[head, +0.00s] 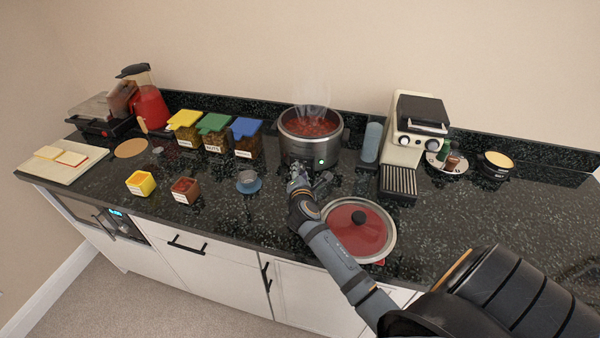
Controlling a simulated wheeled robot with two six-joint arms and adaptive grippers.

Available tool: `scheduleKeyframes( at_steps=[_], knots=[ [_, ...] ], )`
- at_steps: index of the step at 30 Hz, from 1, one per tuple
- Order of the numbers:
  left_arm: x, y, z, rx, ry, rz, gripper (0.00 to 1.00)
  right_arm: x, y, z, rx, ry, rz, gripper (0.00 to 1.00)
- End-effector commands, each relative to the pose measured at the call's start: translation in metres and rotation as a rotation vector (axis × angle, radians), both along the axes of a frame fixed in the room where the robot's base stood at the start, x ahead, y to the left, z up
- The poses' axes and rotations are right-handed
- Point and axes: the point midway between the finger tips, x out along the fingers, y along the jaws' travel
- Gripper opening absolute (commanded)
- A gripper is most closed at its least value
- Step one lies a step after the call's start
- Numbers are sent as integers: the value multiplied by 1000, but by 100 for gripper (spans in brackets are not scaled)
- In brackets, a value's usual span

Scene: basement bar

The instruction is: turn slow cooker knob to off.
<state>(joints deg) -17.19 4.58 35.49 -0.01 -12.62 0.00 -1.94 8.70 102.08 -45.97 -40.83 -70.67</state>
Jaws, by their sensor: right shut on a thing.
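The slow cooker (330,147) is a round steel pot with its top open, full of red steaming food, near the back of the counter. A small green light glows low on its front. My right gripper (298,172) reaches up to the cooker's lower front and is shut on its knob. The jaws cover the knob, so its pointer and setting are hidden. My left gripper is out of view.
A red lid (378,235) lies right beside my right forearm. A coffee machine (405,135) and a grey-blue cylinder (372,142) stand right of the cooker. A blue saucer with a cup (248,178) sits to the left.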

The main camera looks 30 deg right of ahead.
Motion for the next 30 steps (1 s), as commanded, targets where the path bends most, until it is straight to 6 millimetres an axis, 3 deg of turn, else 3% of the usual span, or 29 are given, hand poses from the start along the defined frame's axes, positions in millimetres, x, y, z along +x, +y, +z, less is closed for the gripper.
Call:
scheduleKeyframes(
  at_steps=[18,30],
  knots=[
    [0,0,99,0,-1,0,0,3,3,11,-291,346,-1,0],
    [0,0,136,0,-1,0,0,6,4,8,-528,618,-1,0]
  ],
)
